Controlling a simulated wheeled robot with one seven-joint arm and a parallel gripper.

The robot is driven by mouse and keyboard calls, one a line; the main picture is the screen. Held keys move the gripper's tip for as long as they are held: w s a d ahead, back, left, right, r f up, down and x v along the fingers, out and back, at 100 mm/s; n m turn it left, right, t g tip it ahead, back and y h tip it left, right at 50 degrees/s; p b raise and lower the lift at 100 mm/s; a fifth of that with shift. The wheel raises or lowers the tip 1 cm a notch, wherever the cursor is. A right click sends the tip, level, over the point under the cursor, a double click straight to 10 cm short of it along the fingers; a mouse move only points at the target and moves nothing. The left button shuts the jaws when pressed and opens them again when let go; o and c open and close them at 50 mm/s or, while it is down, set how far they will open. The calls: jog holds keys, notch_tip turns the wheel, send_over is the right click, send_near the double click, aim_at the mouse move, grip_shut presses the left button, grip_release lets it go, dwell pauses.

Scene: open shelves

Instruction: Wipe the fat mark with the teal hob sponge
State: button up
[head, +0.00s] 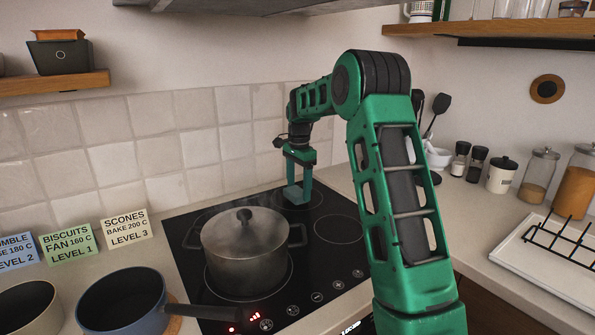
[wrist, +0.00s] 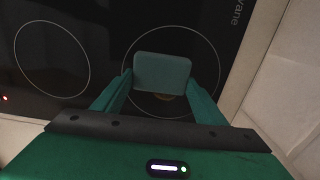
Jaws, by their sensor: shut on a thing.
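My gripper (head: 298,180) is shut on the teal sponge (head: 293,195), above or at the back ring of the black hob (head: 330,262). In the wrist view the sponge (wrist: 162,72) sits between my fingertips, within the ring's outline. A small yellow-brown patch (wrist: 167,98), which looks like the fat mark, shows just below the sponge's near edge. The sponge hides part of it. I cannot tell whether the sponge touches the glass. The mark is not visible in the head view.
A lidded grey pot (head: 245,250) stands on the hob, left of and nearer than my gripper. Red lights (head: 235,328) glow at the hob's front. A blue pan (head: 122,300) stands at the left. The tiled wall (head: 215,135) is close behind. Jars and a rack tray (head: 550,262) stand right.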

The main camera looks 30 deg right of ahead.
jog(key=shift+d+f, duration=0.15)
jog(key=shift+f, duration=0.25)
jog(key=shift+d, duration=0.3)
jog(key=shift+c, duration=0.3)
jog(key=shift+d+f, duration=0.2)
jog(key=shift+d, duration=0.2)
jog(key=shift+c, duration=0.2)
jog(key=shift+w+d, duration=0.2)
jog(key=shift+d, duration=2.5)
jog(key=shift+d+r, duration=0.1)
jog(key=shift+d, duration=0.05)
jog(key=shift+s+a, duration=0.1)
jog(key=shift+a, duration=0.35)
jog(key=a, duration=0.6)
jog(key=shift+a, duration=0.3)
jog(key=shift+w+a, duration=0.15)
jog(key=shift+w, duration=0.4)
jog(key=d, duration=0.1)
jog(key=s+d, duration=0.1)
jog(key=d, duration=0.1)
jog(key=shift+d, duration=0.1)
jog(key=shift+w+d, duration=0.15)
jog(key=shift+d, duration=0.85)
jog(key=shift+w+d, duration=0.15)
jog(key=shift+d, duration=1.05)
jog(key=shift+a, duration=0.3)
jog(key=shift+s+a, duration=0.15)
jog(key=shift+a, duration=3.35)
jog(key=shift+d+r, duration=0.15)
jog(key=shift+r, duration=3.85)
